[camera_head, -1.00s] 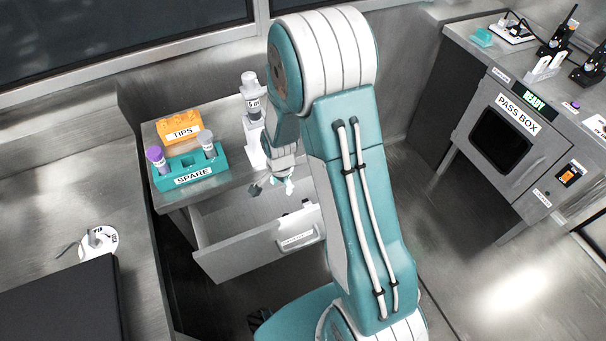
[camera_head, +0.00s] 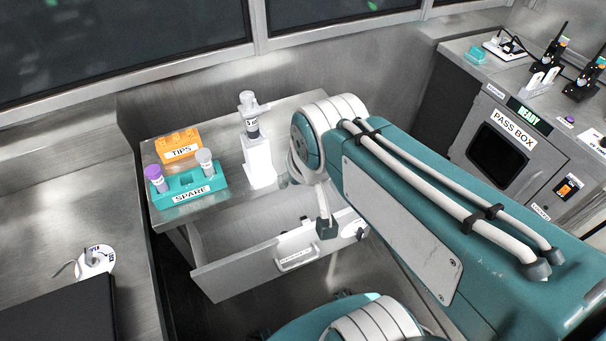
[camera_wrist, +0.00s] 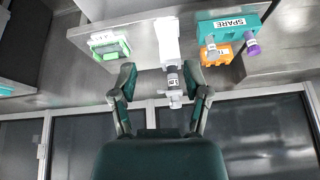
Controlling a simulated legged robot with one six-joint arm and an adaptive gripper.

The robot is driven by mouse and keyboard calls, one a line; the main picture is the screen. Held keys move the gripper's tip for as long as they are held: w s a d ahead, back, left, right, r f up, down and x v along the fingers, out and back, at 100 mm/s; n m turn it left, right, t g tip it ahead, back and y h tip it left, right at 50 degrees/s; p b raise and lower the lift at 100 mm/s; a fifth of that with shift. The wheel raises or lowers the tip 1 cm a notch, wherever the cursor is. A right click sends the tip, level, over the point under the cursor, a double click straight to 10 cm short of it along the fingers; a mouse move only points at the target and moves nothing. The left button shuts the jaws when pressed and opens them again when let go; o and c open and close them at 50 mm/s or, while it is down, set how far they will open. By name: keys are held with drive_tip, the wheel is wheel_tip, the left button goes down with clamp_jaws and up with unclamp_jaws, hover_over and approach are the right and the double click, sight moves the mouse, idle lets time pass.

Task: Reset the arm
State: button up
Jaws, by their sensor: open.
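My arm shows large in the head view, bent and reaching from the right toward the open drawer (camera_head: 225,276). My gripper (camera_head: 342,230) hangs near the drawer's right end, pointing down, partly hidden by my arm. In the wrist view my gripper (camera_wrist: 160,78) has its two dark fingers spread apart with nothing held between them. A white stand (camera_wrist: 167,45) with a labelled tube lies beyond and between the fingers in that view. It also stands upright on the counter in the head view (camera_head: 259,165).
A teal SPARE rack (camera_head: 188,192) holds a purple-capped and a grey-capped tube. An orange TIPS box (camera_head: 178,143) is behind it. A PASS BOX (camera_head: 510,140) stands at the right. A green-and-white item (camera_wrist: 108,45) shows left of the stand in the wrist view.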

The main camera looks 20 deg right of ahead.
drive_tip(key=s, duration=0.1)
drive_tip(key=s+r+n, duration=0.1)
drive_tip(key=s, duration=0.1)
drive_tip(key=shift+s+r+t, duration=0.15)
drive_tip(key=shift+r+t, duration=0.05)
drive_tip(key=shift+t, duration=0.1)
drive_tip(key=shift+c, duration=0.4)
idle(0.8)
